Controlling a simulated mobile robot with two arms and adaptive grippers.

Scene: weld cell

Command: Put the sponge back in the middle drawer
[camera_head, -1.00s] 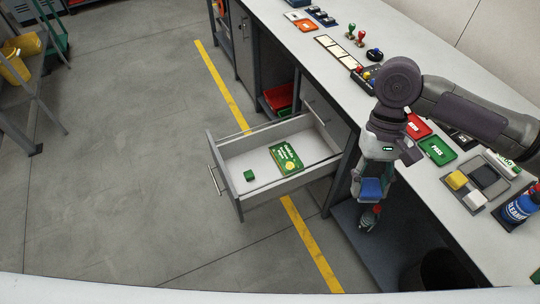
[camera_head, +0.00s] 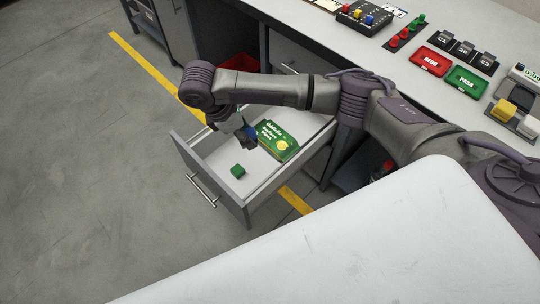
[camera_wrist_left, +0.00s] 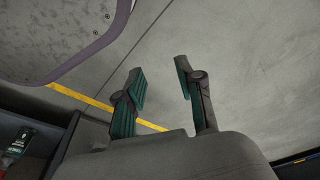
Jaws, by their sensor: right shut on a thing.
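The open drawer (camera_head: 236,202) juts out from under the bench, its front panel and handle facing lower left. A green and yellow box (camera_head: 277,141) lies in the drawer to the right of the gripper, and a small green cube (camera_head: 238,170) lies near the front. My left gripper (camera_wrist_left: 158,68) is open and empty above the floor in the left wrist view.
The bench top holds a red tray (camera_head: 431,60), a green tray (camera_head: 466,81) and a button box (camera_head: 362,18). A red bin (camera_head: 239,62) sits under the bench. A large white surface (camera_head: 370,230) fills the lower right. The floor left of the drawer is clear.

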